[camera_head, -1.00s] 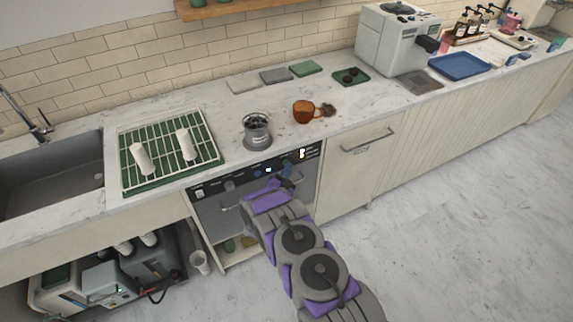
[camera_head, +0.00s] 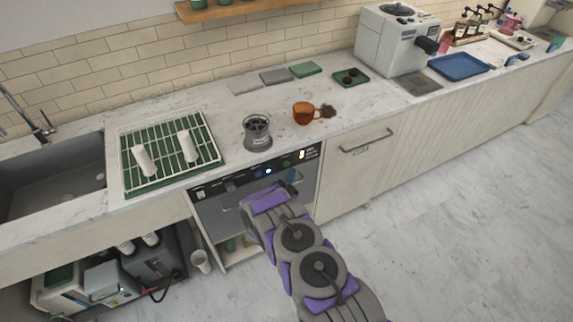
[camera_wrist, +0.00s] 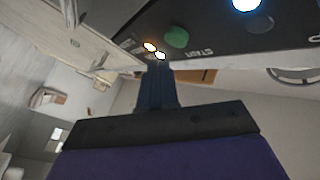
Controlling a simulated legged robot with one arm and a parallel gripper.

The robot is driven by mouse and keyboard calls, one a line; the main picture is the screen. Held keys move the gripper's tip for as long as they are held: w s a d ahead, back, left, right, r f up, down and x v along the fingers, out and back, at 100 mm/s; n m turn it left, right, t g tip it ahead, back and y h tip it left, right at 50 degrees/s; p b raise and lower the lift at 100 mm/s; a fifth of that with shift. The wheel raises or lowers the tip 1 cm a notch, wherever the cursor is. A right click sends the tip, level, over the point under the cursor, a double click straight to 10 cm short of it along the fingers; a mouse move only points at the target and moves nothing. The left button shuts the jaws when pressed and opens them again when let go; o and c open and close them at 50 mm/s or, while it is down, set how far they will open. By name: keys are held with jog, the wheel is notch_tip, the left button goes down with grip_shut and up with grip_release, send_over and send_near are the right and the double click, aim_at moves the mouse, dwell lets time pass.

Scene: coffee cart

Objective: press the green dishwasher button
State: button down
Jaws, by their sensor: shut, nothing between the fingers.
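The dishwasher (camera_head: 228,212) is under the counter, with a dark control panel (camera_head: 215,188) along its top edge. In the wrist view the round green button (camera_wrist: 177,37) is on the dark panel beside the START label. My gripper (camera_wrist: 157,72) is shut and empty, its fingertips just below the green button in the picture; I cannot tell whether they touch the panel. In the head view my gripper (camera_head: 291,179) is in front of the panel's right part, and I cannot make out the green button there. A blue light (camera_head: 268,171) glows left of my gripper.
On the counter above are a dish rack (camera_head: 168,150) with two white cups, a grey grinder-like container (camera_head: 257,133) and an orange cup (camera_head: 303,113). A drawer handle (camera_head: 366,140) is right of the dishwasher. The floor at right is clear.

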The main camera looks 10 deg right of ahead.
jog(key=shift+s+d+p, duration=0.2)
jog(key=shift+s+p, duration=0.2)
jog(key=shift+s, duration=0.25)
jog(key=shift+s+d+p, duration=0.25)
jog(key=shift+s+p, duration=0.1)
jog(key=shift+s, duration=0.35)
jog(key=shift+s+d+p, duration=0.2)
jog(key=shift+s+p, duration=0.2)
jog(key=shift+s, duration=0.25)
